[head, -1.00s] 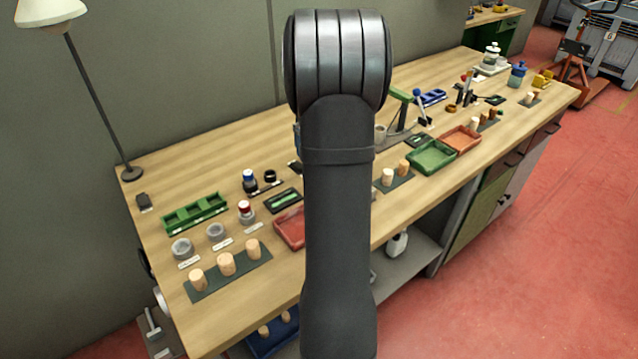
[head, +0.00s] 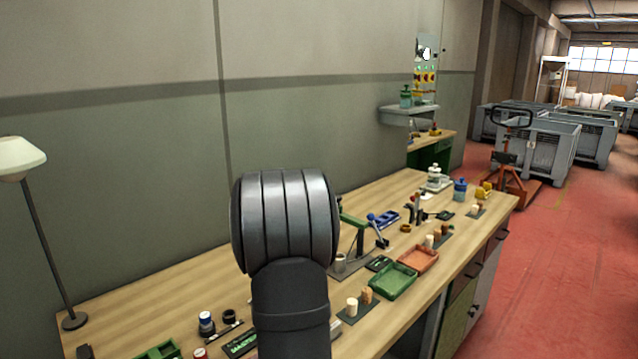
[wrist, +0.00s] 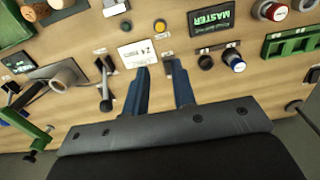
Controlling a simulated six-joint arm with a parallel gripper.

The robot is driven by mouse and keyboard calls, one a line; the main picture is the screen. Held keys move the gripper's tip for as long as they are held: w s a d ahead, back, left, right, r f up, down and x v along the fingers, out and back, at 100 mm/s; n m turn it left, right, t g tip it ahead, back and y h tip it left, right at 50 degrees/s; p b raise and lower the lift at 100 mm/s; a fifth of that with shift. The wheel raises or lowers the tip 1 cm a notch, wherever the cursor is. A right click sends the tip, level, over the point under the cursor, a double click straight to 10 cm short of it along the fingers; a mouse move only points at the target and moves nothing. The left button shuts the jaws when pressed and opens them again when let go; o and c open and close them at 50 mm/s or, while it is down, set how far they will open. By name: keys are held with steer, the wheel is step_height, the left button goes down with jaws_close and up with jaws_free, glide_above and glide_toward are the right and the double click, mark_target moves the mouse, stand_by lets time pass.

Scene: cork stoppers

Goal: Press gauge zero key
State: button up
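In the wrist view my gripper (wrist: 157,72) has its two blue fingers apart with nothing between them, above the bench. A white card with dark print (wrist: 137,53) lies just ahead of the left fingertip. A small yellow round button (wrist: 160,26) is beyond the fingertips, with a small pale tag below it. I cannot read whether this is the gauge zero key. A small dark upright block (wrist: 169,68) is by the right fingertip. In the head view my arm covers this part of the bench, and my fingers are hidden.
The wrist view shows a MASTER plate (wrist: 210,17), a blue-topped pot (wrist: 233,61), a green rack (wrist: 290,46), a lever (wrist: 104,88) and a cup-like part (wrist: 66,80) around the fingers. The head view shows a green tray (head: 393,282) and a lamp (head: 20,158).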

jaws_close()
stand_by(1.1)
